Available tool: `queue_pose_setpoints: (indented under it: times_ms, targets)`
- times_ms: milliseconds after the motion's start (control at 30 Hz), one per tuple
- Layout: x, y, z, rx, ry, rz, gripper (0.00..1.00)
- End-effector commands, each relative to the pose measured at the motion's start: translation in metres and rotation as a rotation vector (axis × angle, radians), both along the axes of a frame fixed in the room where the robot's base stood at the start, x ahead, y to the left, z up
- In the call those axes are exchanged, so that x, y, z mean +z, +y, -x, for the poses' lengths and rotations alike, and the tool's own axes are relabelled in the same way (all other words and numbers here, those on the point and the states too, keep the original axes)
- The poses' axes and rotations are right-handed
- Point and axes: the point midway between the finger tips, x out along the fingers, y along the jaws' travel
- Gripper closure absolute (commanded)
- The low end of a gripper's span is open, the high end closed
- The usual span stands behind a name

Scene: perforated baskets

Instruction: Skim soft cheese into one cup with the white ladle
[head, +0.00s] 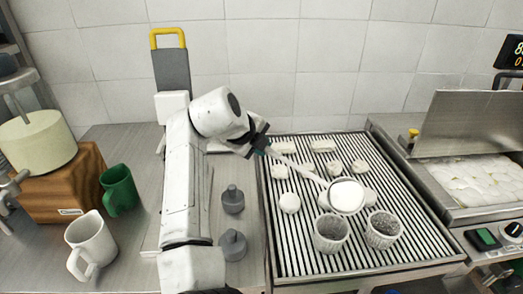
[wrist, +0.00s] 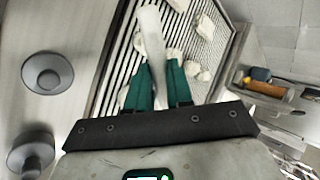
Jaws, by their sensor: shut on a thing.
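My gripper (head: 264,148) is shut on the handle of the white ladle (head: 346,196). In the wrist view the gripper's green fingers (wrist: 160,86) have the pale handle (wrist: 151,35) between them. The ladle's round bowl is over the slatted rack, just behind two perforated cups, the left cup (head: 331,234) and the right cup (head: 383,230). I cannot tell whether the bowl holds cheese. Both cups stand upright; their insides look dark. White soft curd (head: 482,181) fills the steel vat (head: 450,207) at the right.
Several white cheese lumps (head: 290,203) lie on the slatted rack (head: 290,255). Two grey knobbed weights (head: 233,244) stand left of it. A white jug (head: 91,245) and green mug (head: 119,189) stand further left. A raised steel lid (head: 473,123) stands behind the vat.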

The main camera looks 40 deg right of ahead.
Motion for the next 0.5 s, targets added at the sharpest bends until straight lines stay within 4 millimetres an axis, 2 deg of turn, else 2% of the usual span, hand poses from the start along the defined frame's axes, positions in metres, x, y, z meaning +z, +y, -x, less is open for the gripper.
queue_pose_setpoints:
  times_ms: [500]
  targets:
    - [-0.0051,0.0044,0.0010,-0.013,-0.027,0.142,1.00]
